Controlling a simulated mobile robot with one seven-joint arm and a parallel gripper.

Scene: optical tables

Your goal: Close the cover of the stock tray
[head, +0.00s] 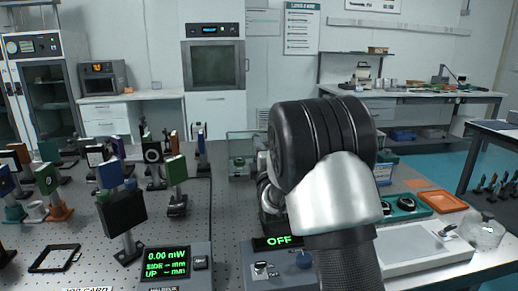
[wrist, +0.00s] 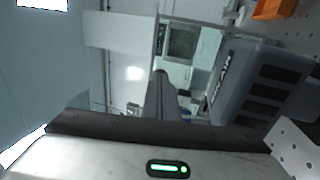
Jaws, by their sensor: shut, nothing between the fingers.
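My gripper (wrist: 160,77) shows in the wrist view as a dark, narrow, closed shape pointing up the picture, with nothing held. In the head view my arm's black and silver links hide it. I cannot identify the stock tray or its cover for certain. The lettering is too blurred to read.
Several optic mounts stand on the perforated table (head: 222,220) at left. A power meter display (head: 168,262) and a unit reading OFF (head: 278,242) are in front. An orange tray (head: 441,202) and a pale flat panel (head: 425,249) lie to the right of my arm.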

